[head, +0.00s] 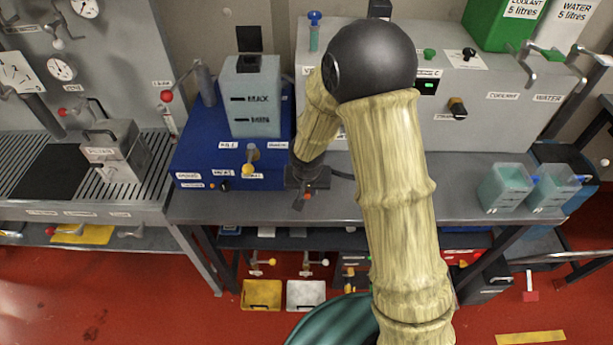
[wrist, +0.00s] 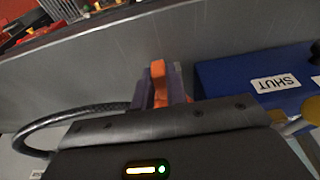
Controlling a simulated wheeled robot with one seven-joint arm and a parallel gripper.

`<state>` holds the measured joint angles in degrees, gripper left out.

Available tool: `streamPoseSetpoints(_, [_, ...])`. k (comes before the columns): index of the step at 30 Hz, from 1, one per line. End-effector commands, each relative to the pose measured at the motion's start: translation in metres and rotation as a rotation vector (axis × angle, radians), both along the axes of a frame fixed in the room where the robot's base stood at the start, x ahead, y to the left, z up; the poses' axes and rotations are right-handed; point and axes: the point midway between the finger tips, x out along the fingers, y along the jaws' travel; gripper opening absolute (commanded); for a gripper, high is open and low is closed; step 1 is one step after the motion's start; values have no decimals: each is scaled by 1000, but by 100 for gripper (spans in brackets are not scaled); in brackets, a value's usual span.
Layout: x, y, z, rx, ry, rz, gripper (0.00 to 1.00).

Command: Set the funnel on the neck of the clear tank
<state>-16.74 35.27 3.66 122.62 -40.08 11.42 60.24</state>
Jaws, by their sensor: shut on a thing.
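The clear tank (head: 255,112), a pale translucent box marked MAX and MIN, stands upright on a blue cabinet (head: 190,150). A dark opening (head: 248,64) shows at its top. My gripper (head: 305,196) is low over the grey bench, right of the blue cabinet. In the wrist view its fingers (wrist: 160,95) are closed on a small orange piece (wrist: 158,70). Most of that piece is hidden, and I cannot tell whether it is part of the funnel. No funnel shape is clearly visible elsewhere.
The blue cabinet (wrist: 250,85) is close beside my gripper in the wrist view. A yellow-knobbed valve (head: 248,169) juts from its front. A grey machine (head: 480,120) stands behind. Two pale teal jugs (head: 503,190) (head: 552,188) sit at the right. The bench (head: 455,185) between is clear.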

Motion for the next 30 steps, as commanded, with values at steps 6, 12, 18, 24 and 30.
streamPoseSetpoints(6, [0,0,8,0,-1,0,0])
streamPoseSetpoints(12, [0,1,15,0,-1,2,0])
streamPoseSetpoints(18, [0,2,21,0,-1,3,0])
streamPoseSetpoints(24, [0,2,28,0,-1,3,0])
streamPoseSetpoints(30, [0,1,34,0,-1,2,0])
